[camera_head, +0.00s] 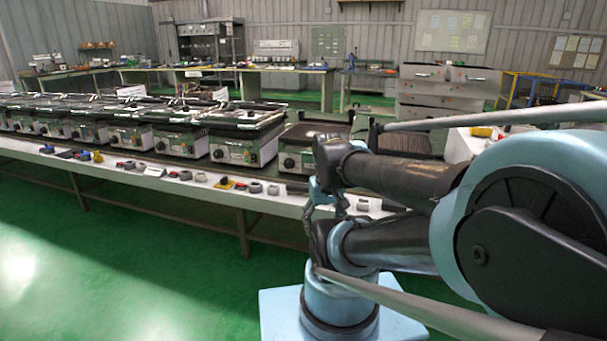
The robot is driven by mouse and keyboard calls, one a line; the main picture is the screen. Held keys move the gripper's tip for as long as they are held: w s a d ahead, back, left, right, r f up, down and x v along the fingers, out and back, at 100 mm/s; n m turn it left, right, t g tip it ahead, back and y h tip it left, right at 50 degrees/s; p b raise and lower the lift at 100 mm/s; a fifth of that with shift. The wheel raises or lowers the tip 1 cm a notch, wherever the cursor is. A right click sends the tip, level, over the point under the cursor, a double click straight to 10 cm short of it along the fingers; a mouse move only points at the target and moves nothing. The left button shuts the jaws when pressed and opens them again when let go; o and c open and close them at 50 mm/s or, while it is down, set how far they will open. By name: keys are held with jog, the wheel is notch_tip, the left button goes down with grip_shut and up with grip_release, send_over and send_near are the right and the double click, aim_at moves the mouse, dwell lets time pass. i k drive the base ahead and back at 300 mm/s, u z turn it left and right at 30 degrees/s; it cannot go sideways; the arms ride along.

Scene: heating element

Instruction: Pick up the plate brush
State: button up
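I cannot make out a plate brush for certain in the head view. Several small tools and parts lie along the front strip of the long workbench (245,202), too small to name surely. My folded arm fills the right side of the picture. The wrist end of my arm is at the middle right, above my light-blue base, in front of the bench. My gripper seems to be there, small and partly hidden by arm links, and its fingers are not clear. I see nothing held in it.
A row of grill-like heating units (240,135) stands on the long bench. A yellow item (227,184) and grey rings (255,188) lie along its front. More benches, a grey cabinet (447,88) and boards stand behind. The green floor (100,265) at the front left is clear.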

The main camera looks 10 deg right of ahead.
aim_at(298, 188)
jog(key=k, duration=0.55)
jog(key=z, duration=0.65)
jog(key=i, duration=1)
jog(key=z, duration=0.15)
